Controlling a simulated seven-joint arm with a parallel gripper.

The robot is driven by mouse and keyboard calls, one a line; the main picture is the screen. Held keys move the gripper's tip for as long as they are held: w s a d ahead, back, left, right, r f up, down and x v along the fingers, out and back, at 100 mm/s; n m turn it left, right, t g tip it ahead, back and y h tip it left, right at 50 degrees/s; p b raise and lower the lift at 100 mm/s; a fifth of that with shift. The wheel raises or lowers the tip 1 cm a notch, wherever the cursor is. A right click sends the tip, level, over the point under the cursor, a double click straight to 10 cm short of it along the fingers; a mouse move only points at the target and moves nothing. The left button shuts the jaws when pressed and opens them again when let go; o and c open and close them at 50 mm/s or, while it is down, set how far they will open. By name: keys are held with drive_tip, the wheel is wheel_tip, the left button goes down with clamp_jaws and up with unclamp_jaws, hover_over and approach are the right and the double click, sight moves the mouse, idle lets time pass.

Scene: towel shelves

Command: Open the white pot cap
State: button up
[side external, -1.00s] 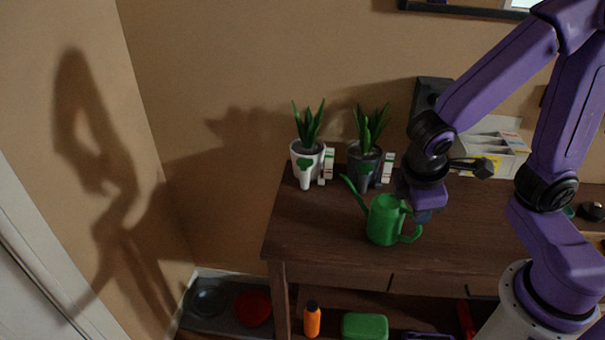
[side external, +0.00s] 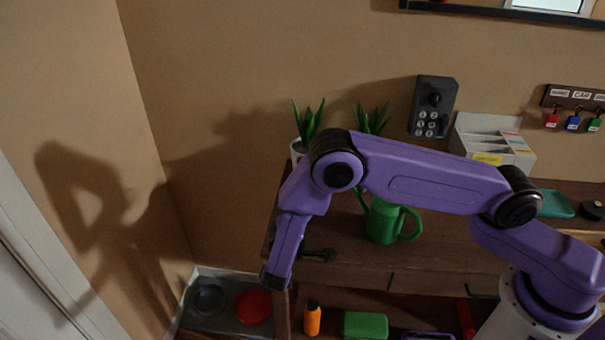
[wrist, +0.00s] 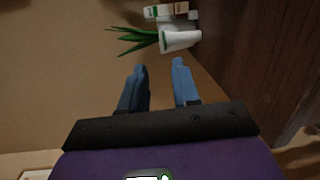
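The white pot (wrist: 182,40) with a green spiky plant (wrist: 133,41) lies ahead of my gripper in the wrist view, sideways in the picture. My gripper (wrist: 160,68) has two blue fingers apart, with nothing between them. The pot is beyond the fingertips and apart from them. In the side view only a sliver of the white pot (side external: 296,151) shows, with its plant (side external: 307,122) above it; my arm covers the rest. My gripper's fingers are hidden in the side view. I cannot make out a separate cap on the pot.
A green watering can (side external: 384,222) stands on the brown desk (side external: 440,240). A second plant (side external: 371,119) is to the right of the white pot. A white organiser (side external: 490,140) is at the back.

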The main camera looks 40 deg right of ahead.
drive_tip(key=f+t, duration=0.1)
drive_tip(key=w+a+f, duration=0.1)
drive_tip(key=shift+a+f+t, duration=0.15)
drive_tip(key=shift+f+t, duration=0.15)
drive_tip(key=shift+t, duration=0.1)
drive_tip(key=shift+w, duration=0.2)
drive_tip(key=x, duration=1.7)
drive_tip(key=shift+f, duration=0.25)
clamp_jaws()
